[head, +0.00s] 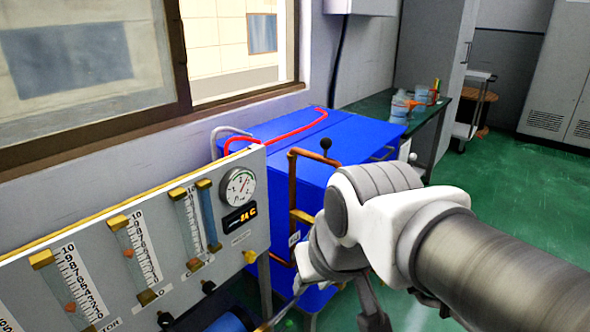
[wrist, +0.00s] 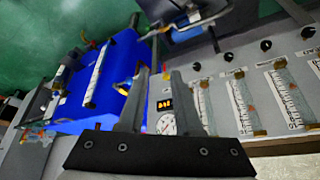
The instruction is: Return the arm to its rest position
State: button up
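My white and grey arm (head: 400,230) reaches in from the right in the head view, bent in front of the blue cabinet. My gripper (wrist: 160,85) shows in the wrist view with its two fingers apart and nothing visible held between them. Beyond the fingers are the gauge panel and the blue cabinet. In the head view the gripper is mostly hidden behind the wrist and the lower edge.
The gauge panel (head: 105,235) with flow tubes and a round dial (head: 238,187) stands at left. The blue cabinet (head: 300,145) has copper pipes (head: 293,170) on its front. A dark bench (head: 385,106) with containers stands behind. Green floor (head: 500,180) is clear at right.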

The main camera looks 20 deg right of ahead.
jog(key=shift+s+d, duration=0.2)
jog(key=shift+s, duration=0.4)
jog(key=shift+s+d, duration=0.2)
jog(key=shift+s, duration=0.35)
jog(key=shift+r, duration=0.15)
notch_tip(320, 180, up, 23)
jog(key=p, duration=2.3)
